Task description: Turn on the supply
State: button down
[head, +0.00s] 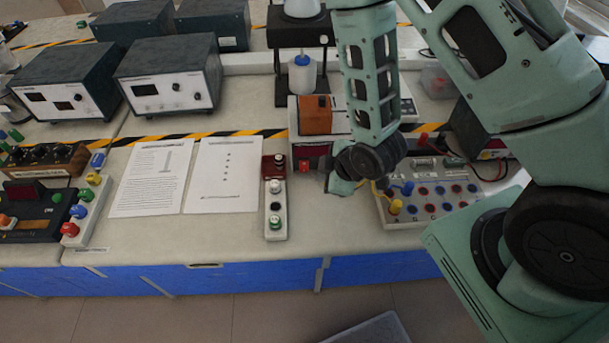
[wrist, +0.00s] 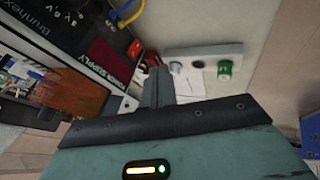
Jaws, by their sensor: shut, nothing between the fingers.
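The supply (head: 311,154) is a boxy unit with an orange-brown window and a dark red front panel, standing at the middle of the bench. In the wrist view the supply (wrist: 112,60) shows at the upper left, with lettering by the dark red panel. A red knob or switch (head: 304,166) is low on its front; a red part also shows just past the fingertips in the wrist view. My gripper (head: 324,172) is at the supply's front right, close to the red part. In the wrist view my gripper (wrist: 158,75) is shut and empty. Whether it touches the red part I cannot tell.
A white terminal strip (head: 275,218) lies left of my gripper. A grey panel (head: 435,208) with coloured sockets and wires lies to the right, below my arm. Paper sheets (head: 222,175) lie to the left. Bare bench shows in front of the supply.

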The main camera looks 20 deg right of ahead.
aim_at(304, 166)
jog(key=shift+s+d+f, duration=0.15)
jog(key=shift+d+f, duration=0.05)
jog(key=shift+f, duration=0.05)
jog(key=shift+f, duration=0.1)
jog(key=b+x, duration=0.5)
jog(key=b, duration=0.5)
jog(key=shift+f, duration=0.15)
jog(key=shift+w+a+f, duration=0.1)
jog(key=shift+w+f, duration=0.1)
jog(key=shift+w, duration=0.15)
jog(key=p+x, duration=0.1)
jog(key=x, duration=0.2)
jog(key=shift+w+a+f, duration=0.15)
jog(key=shift+w+f, duration=0.1)
jog(key=shift+f, duration=0.05)
jog(key=w+p, duration=0.1)
jog(key=w+d, duration=0.1)
jog(key=w, duration=0.1)
jog(key=shift+w+f+p, duration=0.2)
jog(key=shift+w+p, duration=0.1)
jog(key=shift+p, duration=0.1)
jog(key=shift+w+d+f, duration=0.1)
